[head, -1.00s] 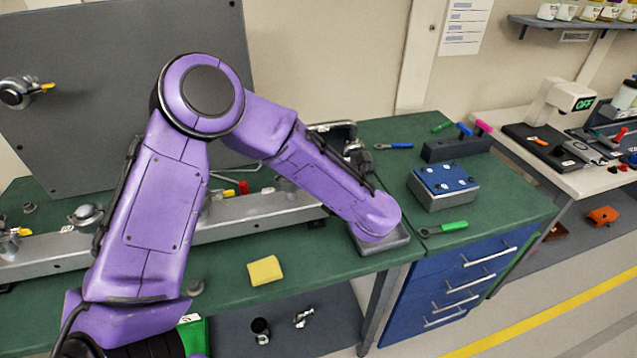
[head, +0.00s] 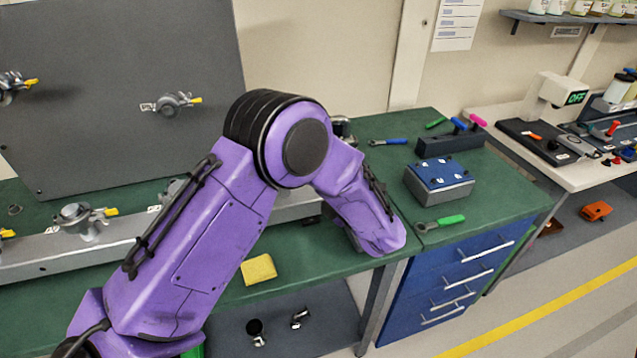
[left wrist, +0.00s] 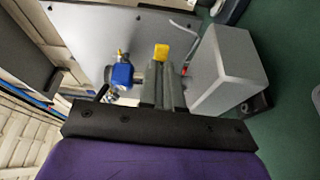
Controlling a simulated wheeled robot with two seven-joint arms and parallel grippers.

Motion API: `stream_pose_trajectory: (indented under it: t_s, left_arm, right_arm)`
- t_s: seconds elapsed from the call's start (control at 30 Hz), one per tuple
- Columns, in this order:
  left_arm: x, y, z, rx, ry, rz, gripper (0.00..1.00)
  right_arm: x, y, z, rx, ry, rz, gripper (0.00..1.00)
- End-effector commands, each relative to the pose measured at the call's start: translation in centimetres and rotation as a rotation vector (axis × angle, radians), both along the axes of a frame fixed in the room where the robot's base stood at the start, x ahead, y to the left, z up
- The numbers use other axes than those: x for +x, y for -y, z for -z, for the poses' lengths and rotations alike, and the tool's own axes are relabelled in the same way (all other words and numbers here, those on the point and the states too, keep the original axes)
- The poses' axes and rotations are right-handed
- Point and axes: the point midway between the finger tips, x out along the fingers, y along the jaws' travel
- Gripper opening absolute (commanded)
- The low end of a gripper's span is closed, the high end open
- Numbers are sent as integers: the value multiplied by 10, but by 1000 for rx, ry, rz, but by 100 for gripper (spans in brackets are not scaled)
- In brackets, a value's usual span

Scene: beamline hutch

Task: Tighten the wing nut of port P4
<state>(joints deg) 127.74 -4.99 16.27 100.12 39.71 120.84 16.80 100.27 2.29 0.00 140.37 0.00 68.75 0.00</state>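Clamped port fittings with yellow wing pieces are on the grey panel: one (head: 172,103) at its middle and one (head: 14,84) at the left edge. Another fitting (head: 82,219) sits on the grey rail (head: 40,258), with a yellow piece beside it. I cannot read which is P4. My purple left arm crosses the head view and hides its own gripper. In the left wrist view the left gripper's grey fingers (left wrist: 164,88) lie close together. A yellow piece (left wrist: 161,50) shows just past their tips; I cannot tell if they touch it. My right gripper is out of view.
A blue fitting (left wrist: 121,75) is left of the fingers, and a grey box-shaped body (left wrist: 232,65) is close on the right. A yellow sponge (head: 259,269), a green-handled tool (head: 440,223) and a blue-topped block (head: 440,180) lie on the green bench.

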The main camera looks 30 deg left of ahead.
Motion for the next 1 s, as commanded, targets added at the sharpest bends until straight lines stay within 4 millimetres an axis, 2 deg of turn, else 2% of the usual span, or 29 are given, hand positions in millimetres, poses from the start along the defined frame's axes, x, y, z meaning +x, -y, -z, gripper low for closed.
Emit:
stream_pose_trajectory:
  t_s: [0.5,1.0]
  left_arm:
    - [-3,-1,13,270,-320,0,0]
    - [-4,-3,15,360,-426,0,0]
  right_arm:
    - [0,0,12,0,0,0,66]
    - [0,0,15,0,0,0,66]
